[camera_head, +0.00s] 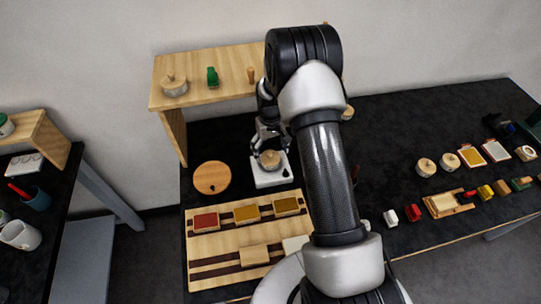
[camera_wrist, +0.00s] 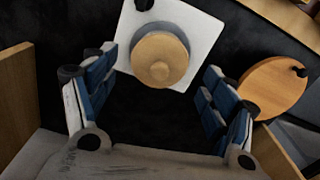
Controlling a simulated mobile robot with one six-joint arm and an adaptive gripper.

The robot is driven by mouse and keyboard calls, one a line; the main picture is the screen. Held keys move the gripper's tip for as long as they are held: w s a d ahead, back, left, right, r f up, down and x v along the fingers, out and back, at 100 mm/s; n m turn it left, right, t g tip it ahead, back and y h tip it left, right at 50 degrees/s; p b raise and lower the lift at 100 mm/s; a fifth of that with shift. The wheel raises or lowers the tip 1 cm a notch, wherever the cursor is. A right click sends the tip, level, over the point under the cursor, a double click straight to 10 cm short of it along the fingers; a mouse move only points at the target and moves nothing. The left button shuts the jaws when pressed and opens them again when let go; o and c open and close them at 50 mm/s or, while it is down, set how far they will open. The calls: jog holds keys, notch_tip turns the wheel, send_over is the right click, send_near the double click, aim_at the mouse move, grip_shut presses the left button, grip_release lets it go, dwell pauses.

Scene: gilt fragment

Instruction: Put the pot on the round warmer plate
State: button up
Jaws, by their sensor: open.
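A small pale pot with a round wooden lid and knob (camera_head: 270,160) stands on a white square base (camera_head: 265,182). In the wrist view the pot's lid (camera_wrist: 160,60) shows at the top middle, with the white base (camera_wrist: 196,33) under it. A round wooden plate with a dark knob (camera_head: 211,177) lies to the left of the base, apparently the warmer plate. It also shows in the wrist view (camera_wrist: 270,88), at the right. My gripper (camera_head: 268,136) is open just above and behind the pot. Its blue-padded fingers (camera_wrist: 160,72) are spread to either side of the lid, with nothing held.
A wooden shelf (camera_head: 210,78) behind holds another lidded pot (camera_head: 174,85) and a green item (camera_head: 212,77). A wooden board with coloured blocks (camera_head: 240,245) lies in front. Several small items sit at the right. My arm hides part of the table.

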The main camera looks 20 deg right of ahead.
notch_tip(320, 180, up, 7)
jog(key=shift+s, duration=0.1)
dwell(0.7)
